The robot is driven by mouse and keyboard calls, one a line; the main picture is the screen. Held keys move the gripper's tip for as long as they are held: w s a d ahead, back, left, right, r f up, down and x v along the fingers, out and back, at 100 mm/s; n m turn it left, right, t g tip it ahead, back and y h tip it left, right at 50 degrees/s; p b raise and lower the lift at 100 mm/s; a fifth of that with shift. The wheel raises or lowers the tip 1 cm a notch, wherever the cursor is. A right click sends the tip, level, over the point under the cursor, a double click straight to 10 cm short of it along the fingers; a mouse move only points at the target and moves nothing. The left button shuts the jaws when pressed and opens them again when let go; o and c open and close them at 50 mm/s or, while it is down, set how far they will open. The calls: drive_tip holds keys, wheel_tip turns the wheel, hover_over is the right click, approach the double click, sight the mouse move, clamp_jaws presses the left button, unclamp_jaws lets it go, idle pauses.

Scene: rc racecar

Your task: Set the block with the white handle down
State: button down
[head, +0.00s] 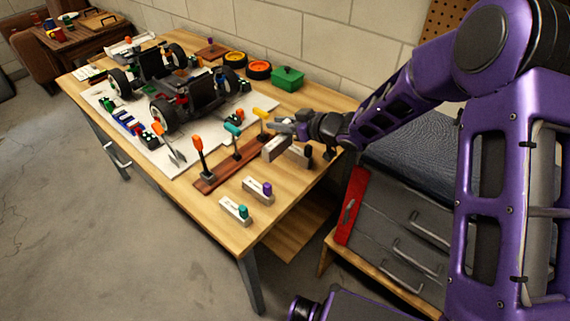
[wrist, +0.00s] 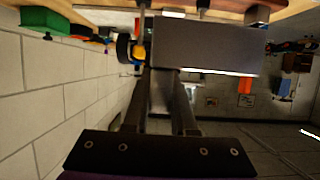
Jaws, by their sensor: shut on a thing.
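A pale block (head: 274,148) hangs or rests just below my gripper (head: 282,127) at the right side of the workbench. My gripper is shut on it. In the wrist view the block's grey face (wrist: 205,48) lies just past the fingertips of my gripper (wrist: 160,78). Its white handle is not clearly visible, apparently hidden by the fingers. I cannot tell whether the block touches the bench. A block with a black handle (head: 299,156) stands close to its right.
Blocks with a purple handle (head: 257,190) and a teal handle (head: 235,211) stand nearer the front. A brown rack (head: 224,175) holds orange, teal and yellow-handled tools left of the held block. An RC car (head: 180,90) sits farther back. Bare wood (head: 285,192) is free near the right edge.

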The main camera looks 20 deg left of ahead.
wheel_tip(320, 180, down, 10)
drive_tip(key=shift+r+b, duration=0.1)
drive_tip(key=shift+b, duration=0.85)
drive_tip(key=shift+f, duration=0.2)
drive_tip(key=c, duration=0.7)
unclamp_jaws()
drive_tip(key=shift+r, duration=0.15)
drive_tip(key=shift+d+r, duration=0.15)
drive_tip(key=p+v, duration=0.1)
drive_tip(key=v, duration=1)
drive_tip(key=shift+s+d+r, duration=0.1)
drive_tip(key=shift+s+d, duration=0.05)
drive_tip(key=shift+d, duration=0.15)
